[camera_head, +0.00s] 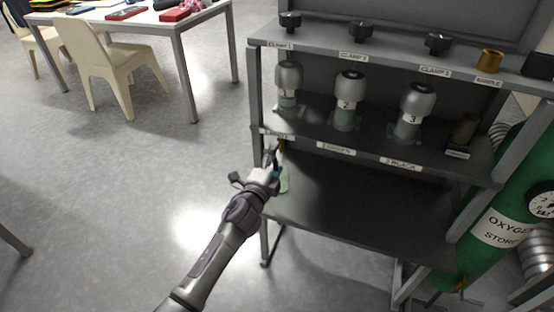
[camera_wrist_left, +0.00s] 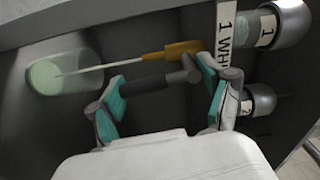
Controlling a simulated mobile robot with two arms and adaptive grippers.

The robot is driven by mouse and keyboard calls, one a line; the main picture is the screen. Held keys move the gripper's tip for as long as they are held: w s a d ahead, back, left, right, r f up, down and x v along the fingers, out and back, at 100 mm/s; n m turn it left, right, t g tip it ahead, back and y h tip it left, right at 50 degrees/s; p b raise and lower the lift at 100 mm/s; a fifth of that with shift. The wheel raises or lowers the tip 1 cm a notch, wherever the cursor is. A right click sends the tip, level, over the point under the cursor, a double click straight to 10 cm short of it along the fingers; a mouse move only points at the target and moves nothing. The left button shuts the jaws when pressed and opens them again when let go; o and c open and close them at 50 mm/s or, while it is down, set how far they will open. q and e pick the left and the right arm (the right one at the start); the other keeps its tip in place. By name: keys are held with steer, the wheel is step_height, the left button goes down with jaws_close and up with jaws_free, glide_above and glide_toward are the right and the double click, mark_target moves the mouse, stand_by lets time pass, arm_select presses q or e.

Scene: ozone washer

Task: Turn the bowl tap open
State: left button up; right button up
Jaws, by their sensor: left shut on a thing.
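The brass-coloured tap (camera_wrist_left: 184,49) shows in the left wrist view, with a thin pale stem running from it to a clear vessel with pale green contents (camera_wrist_left: 62,72). A dark bar (camera_wrist_left: 155,84), which looks like the tap's handle, lies between the teal-padded fingers of my left gripper (camera_wrist_left: 165,97). The gripper is shut on this bar. In the head view my left gripper (camera_head: 273,162) is at the left front of the rack, just under the first shelf label; a bit of the tap (camera_head: 281,146) shows above it. My right gripper is not in view.
Bottles numbered 1 (camera_head: 287,92), 2 (camera_head: 347,105) and 3 (camera_head: 411,113) stand on the rack's middle shelf (camera_head: 380,148). Black clamp knobs (camera_head: 361,30) line the top. A green oxygen cylinder (camera_head: 500,215) stands at right. The lower shelf (camera_head: 365,205) is largely clear.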

arm_select(q)
steer(key=shift+f+m, duration=0.25)
steer(key=shift+m, duration=0.35)
steer(key=shift+a, duration=0.1)
steer(key=o, duration=1.6)
steer(key=shift+r, duration=0.1)
steer(key=v, duration=1.2)
